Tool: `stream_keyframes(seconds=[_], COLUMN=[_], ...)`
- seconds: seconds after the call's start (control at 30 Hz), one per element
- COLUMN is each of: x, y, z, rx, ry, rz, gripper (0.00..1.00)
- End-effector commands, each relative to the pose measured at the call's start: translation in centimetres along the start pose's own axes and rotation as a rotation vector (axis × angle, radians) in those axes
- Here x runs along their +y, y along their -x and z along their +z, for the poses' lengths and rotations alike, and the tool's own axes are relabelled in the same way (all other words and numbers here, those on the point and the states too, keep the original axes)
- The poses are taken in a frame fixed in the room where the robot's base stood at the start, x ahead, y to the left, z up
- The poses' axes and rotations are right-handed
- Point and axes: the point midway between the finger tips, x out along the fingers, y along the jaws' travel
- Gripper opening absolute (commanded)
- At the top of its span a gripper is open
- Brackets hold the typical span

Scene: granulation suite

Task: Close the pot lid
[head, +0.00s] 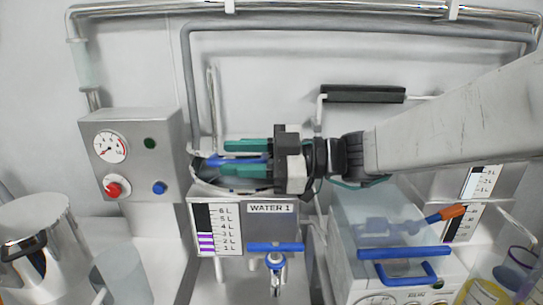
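My gripper (240,158), with teal fingers, reaches in from the right over the top of the metal vessel marked WATER 1 (257,222). A blue bar (236,161) lies between the fingers. It looks like a lid handle, but whether the fingers press on it is unclear. A curved metal rim (205,184) shows below and left of the fingers. The gripper hides most of the vessel's top, so I cannot tell how far any lid there is open.
A control box (136,150) with a gauge and red knob stands left of the vessel. A shiny metal container (38,240) is at lower left. A blue-handled clear box (385,225) is at right. Pipes (300,24) run along the wall. A blue tap (275,260) juts out in front.

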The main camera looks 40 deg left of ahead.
Motion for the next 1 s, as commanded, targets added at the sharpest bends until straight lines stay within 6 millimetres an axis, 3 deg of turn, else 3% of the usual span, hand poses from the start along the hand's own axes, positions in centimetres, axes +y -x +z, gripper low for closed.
stream_keyframes(seconds=[0.17, 0.63, 0.97, 1.0], x=[0.0, 0.1, 0.1, 0.1], y=[0.4, 7.5, 8.2, 8.2], z=[0.0, 0.1, 0.1, 0.1], rx=[0.001, -0.002, -0.002, -0.002], ry=[0.001, 0.0, 0.0, -0.001], rz=[-0.002, 0.005, 0.003, 0.003], gripper=[0.34, 0.34, 0.34, 0.29])
